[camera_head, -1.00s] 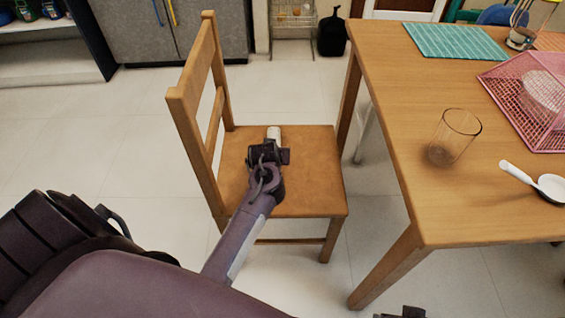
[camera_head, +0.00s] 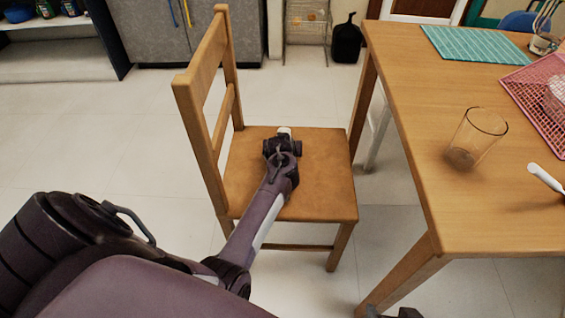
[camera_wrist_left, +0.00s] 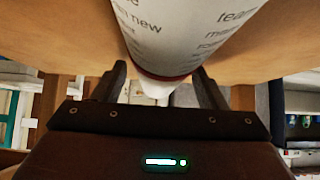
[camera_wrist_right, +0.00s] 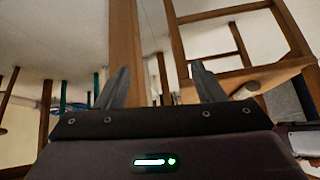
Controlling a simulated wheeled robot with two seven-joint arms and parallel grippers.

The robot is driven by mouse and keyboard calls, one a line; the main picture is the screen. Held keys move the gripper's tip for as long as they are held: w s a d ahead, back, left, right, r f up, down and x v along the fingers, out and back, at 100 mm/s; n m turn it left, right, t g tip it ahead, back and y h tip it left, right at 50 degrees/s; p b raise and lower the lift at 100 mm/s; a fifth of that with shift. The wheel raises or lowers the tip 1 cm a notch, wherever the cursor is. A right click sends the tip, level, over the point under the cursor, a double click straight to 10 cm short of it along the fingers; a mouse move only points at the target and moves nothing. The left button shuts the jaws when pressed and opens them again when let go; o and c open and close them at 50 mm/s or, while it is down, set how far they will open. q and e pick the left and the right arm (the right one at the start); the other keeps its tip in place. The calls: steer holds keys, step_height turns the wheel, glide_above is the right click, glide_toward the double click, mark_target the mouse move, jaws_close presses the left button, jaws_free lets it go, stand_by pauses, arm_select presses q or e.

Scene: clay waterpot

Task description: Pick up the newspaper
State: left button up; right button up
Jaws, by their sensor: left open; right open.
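The newspaper is a white roll (camera_head: 284,130) with dark print, lying on the seat of the wooden chair (camera_head: 320,190). My left gripper (camera_head: 282,143) is over the seat at the roll and hides most of it in the head view. In the left wrist view the newspaper (camera_wrist_left: 185,35) is very close, its end in front of and between the open fingers of the left gripper (camera_wrist_left: 160,75). I cannot tell whether they touch it. My right gripper (camera_wrist_right: 160,82) is open and empty, away from the chair; only a bit shows at the head view's bottom edge.
A wooden table (camera_head: 420,130) stands right of the chair, with a drinking glass (camera_head: 475,138), a teal placemat (camera_head: 475,43) and a pink mesh cover (camera_head: 540,95). The chair's backrest (camera_head: 205,90) rises left of my left gripper. The floor at left is clear.

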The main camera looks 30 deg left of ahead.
arm_select(q)
steer(key=c, duration=1.2)
steer(key=shift+o, duration=0.2)
